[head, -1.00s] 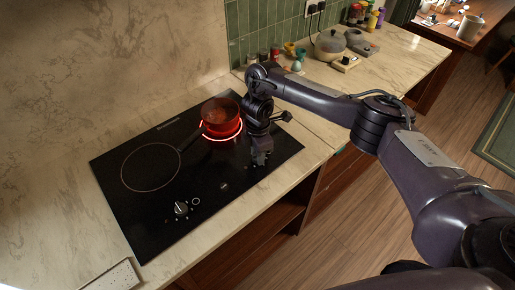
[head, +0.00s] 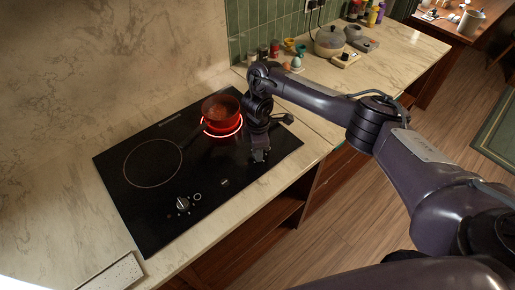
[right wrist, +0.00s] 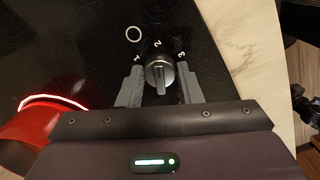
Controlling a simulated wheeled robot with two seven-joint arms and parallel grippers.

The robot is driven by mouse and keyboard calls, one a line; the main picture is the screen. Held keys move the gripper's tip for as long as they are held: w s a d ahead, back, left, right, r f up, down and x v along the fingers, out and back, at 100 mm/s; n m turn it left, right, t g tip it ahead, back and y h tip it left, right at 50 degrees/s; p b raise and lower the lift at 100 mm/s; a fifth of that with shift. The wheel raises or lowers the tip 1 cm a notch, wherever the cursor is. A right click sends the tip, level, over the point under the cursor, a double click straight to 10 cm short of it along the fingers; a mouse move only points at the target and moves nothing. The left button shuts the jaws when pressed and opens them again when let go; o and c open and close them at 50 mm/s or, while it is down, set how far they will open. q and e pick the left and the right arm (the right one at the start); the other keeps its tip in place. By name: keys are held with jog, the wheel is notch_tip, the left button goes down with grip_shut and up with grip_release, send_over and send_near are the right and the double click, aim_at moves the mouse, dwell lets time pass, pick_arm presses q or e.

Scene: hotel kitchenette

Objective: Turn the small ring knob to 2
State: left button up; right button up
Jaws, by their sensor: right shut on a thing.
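The black hob (head: 140,215) has a small lit ring (head: 238,131) glowing red under a red pot (head: 218,108). My right gripper (head: 261,157) is low over the hob's front right part. In the right wrist view, my right gripper (right wrist: 160,88) is shut on a silver and black knob (right wrist: 158,73), one finger at each side. The marks 1, 2 (right wrist: 157,45) and 3 curve around the knob's far side. The knob's raised bar lies roughly along the line towards 2; its exact setting is hard to read. My left gripper is not in view.
A second knob (head: 183,204) is at the hob's front left, near a large unlit ring (head: 153,163). A grey lidded pot (head: 328,42), jars and small cups stand at the back right. The counter's front edge is close to my right gripper.

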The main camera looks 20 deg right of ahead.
jog(key=o, duration=1)
jog(key=shift+r, duration=0.1)
notch_tip(320, 180, up, 7)
jog(key=shift+w+f+p, duration=0.1)
jog(key=shift+f+p, duration=0.05)
jog(key=shift+p, duration=0.85)
jog(key=shift+r, duration=0.55)
